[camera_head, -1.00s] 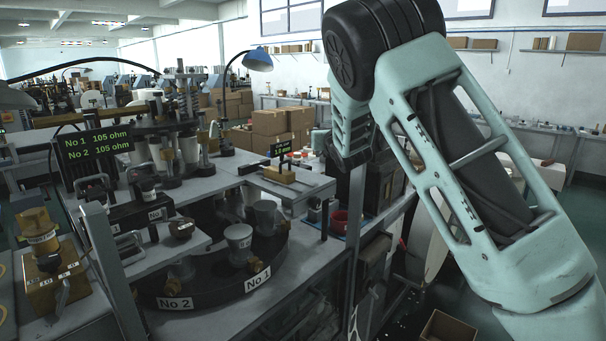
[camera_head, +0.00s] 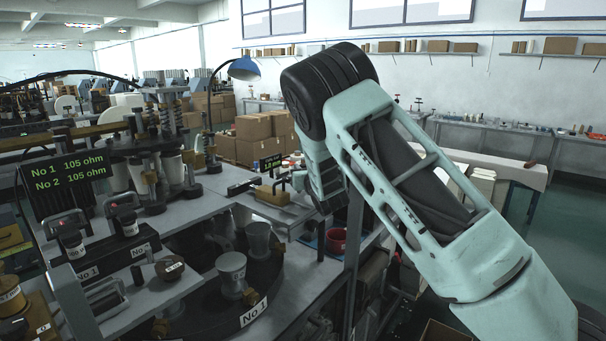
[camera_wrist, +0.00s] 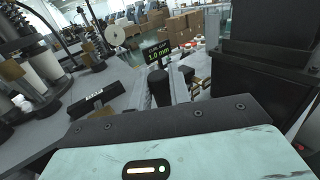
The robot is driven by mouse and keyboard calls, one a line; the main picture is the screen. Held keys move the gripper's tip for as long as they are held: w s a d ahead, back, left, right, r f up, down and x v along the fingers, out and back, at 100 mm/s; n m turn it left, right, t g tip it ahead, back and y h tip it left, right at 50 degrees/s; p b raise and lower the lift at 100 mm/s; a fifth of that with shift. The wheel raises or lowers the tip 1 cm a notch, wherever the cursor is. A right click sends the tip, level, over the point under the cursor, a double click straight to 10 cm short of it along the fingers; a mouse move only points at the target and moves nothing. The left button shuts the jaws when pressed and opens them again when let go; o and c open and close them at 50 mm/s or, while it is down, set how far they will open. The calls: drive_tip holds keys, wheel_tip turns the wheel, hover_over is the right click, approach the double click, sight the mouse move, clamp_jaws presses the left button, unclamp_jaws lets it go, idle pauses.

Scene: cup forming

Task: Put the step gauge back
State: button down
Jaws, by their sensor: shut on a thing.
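My gripper is at the far end of my mint-green arm. In the head view its end (camera_head: 298,180) shows only in part, close to the right side of a small raised platform (camera_head: 290,212). In the wrist view two dark upright parts stand close together above the gripper's black plate (camera_wrist: 172,88). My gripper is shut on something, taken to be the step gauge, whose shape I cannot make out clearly. A brass block (camera_head: 272,195) with a dark upright part sits on the platform, just left of my gripper. A small display (camera_wrist: 157,51) behind it reads 1.0 mm.
A black labelled bar (camera_wrist: 96,100) lies left of the gripper. Grey cups (camera_head: 231,273) stand on the dark round table below left. A red bowl (camera_head: 336,240) is right of the platform. A blue lamp (camera_head: 243,69) and cardboard boxes (camera_head: 254,126) are behind.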

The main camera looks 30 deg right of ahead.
wheel_tip(320, 180, down, 2)
drive_tip(key=shift+f+p, duration=0.1)
drive_tip(key=shift+p, duration=0.25)
drive_tip(key=shift+f, duration=0.1)
drive_tip(key=shift+f, duration=0.1)
drive_tip(key=shift+f+b, duration=0.1)
drive_tip(key=shift+b, duration=0.2)
drive_tip(key=c, duration=1.3)
unclamp_jaws()
